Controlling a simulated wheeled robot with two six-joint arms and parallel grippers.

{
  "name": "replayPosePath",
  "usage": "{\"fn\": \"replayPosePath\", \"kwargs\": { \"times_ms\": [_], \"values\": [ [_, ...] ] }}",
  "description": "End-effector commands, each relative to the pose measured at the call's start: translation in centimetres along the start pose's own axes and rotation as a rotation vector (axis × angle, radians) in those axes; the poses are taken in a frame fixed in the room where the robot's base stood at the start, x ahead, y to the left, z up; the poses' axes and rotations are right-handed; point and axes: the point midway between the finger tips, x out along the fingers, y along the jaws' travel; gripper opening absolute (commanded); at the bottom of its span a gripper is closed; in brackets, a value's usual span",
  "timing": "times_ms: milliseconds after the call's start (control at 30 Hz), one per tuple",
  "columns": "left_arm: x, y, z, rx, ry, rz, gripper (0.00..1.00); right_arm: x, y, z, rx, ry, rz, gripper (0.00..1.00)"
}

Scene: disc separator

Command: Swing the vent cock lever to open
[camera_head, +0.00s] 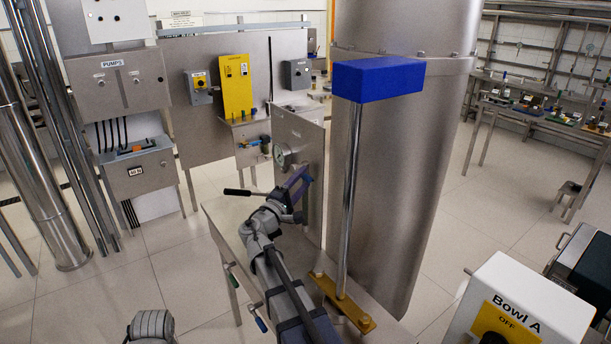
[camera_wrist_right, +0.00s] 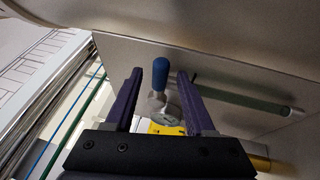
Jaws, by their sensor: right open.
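The vent cock lever has a blue grip (camera_wrist_right: 160,74) that points up in the right wrist view, above a round grey metal body (camera_wrist_right: 162,106). My right gripper (camera_wrist_right: 159,73) is open, with one purple finger on each side of the blue grip in that view. Whether either finger touches it, I cannot tell. In the head view my right gripper (camera_head: 298,181) is at the steel panel beside the gauge, and a small blue spot of the lever (camera_head: 308,179) shows at its tips. My left gripper is not in view.
A steel panel with a round gauge (camera_head: 282,156) stands close to my right gripper. A blue block (camera_head: 378,78) on a steel post (camera_head: 350,200) and a large steel cylinder (camera_head: 400,160) stand to the right. A greenish rod (camera_wrist_right: 240,95) runs right of the lever.

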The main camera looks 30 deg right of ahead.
Motion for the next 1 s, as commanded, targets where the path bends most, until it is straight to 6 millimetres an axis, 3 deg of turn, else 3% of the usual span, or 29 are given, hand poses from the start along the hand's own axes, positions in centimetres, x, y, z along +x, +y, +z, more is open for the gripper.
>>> {"fn": "replayPosePath", "kwargs": {
  "times_ms": [200, 533, 1000],
  "values": [
    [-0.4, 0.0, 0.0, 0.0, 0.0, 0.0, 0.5, 2.0, 0.0, 0.0, -0.001, 0.0, 0.0, 0.55],
    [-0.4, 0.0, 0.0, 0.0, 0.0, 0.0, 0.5, 2.2, 0.0, 0.0, -0.001, 0.001, -0.001, 0.55],
    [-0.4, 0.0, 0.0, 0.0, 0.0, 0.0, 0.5, 2.2, 0.0, 0.0, 0.0, 0.001, -0.001, 0.03]
  ]
}}
